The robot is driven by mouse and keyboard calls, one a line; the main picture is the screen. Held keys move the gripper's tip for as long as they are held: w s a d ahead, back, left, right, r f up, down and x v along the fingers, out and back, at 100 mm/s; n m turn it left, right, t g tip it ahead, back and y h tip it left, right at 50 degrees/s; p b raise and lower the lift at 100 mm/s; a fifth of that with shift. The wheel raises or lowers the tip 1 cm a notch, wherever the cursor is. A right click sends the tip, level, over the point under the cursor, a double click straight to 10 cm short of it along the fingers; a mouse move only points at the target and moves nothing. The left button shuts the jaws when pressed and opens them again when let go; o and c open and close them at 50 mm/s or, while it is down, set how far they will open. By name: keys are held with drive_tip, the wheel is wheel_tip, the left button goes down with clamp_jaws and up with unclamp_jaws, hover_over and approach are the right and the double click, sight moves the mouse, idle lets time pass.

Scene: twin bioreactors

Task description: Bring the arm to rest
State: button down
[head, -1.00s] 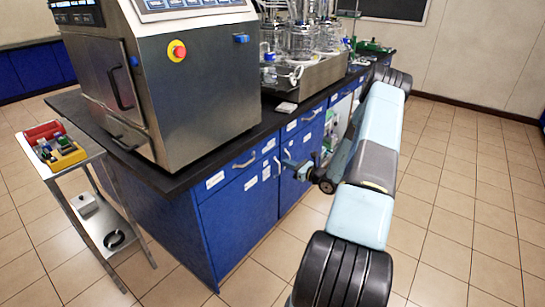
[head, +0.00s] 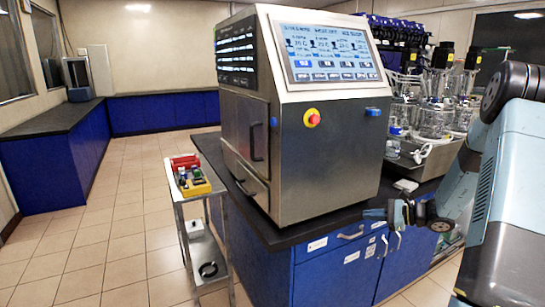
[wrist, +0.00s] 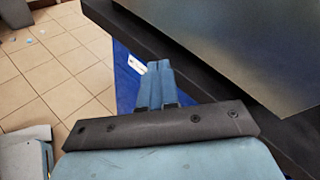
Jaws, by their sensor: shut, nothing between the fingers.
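My gripper (head: 375,213) is at the right of the head view, in front of the blue cabinet under the dark bench. It is empty. In the wrist view its two blue fingers (wrist: 157,84) lie side by side, closed together, pointing toward the bench edge and the blue cabinet front. My arm comes down from the right edge of the head view, folded beside the bench. I cannot tell the exact gap between the fingers and the cabinet.
A steel control cabinet (head: 330,150) with a lit screen stands on the dark bench (head: 294,236). Glass vessels (head: 436,118) stand behind it. A small trolley (head: 208,238) carries a yellow and red rack (head: 194,186). The tiled floor (head: 110,240) at left is clear.

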drive_tip(key=s+a+r+n+g+h, duration=0.55)
drive_tip(key=s+a+r+n, duration=0.55)
drive_tip(key=s+r, duration=0.4)
drive_tip(key=s+r+n+t+h, duration=0.2)
drive_tip(key=s+r+n+h, duration=0.1)
drive_tip(key=s, duration=0.7)
drive_tip(key=s+r+n+t+h, duration=0.1)
drive_tip(key=s+r+n+h, duration=0.3)
drive_tip(key=s, duration=0.6)
drive_tip(key=shift+d+r+n+t, duration=0.35)
drive_tip(key=shift+r+n, duration=0.05)
drive_tip(key=shift+r, duration=0.9)
drive_tip(key=c, duration=1.8)
unclamp_jaws()
drive_tip(key=shift+s, duration=0.1)
drive_tip(key=shift+c, duration=0.2)
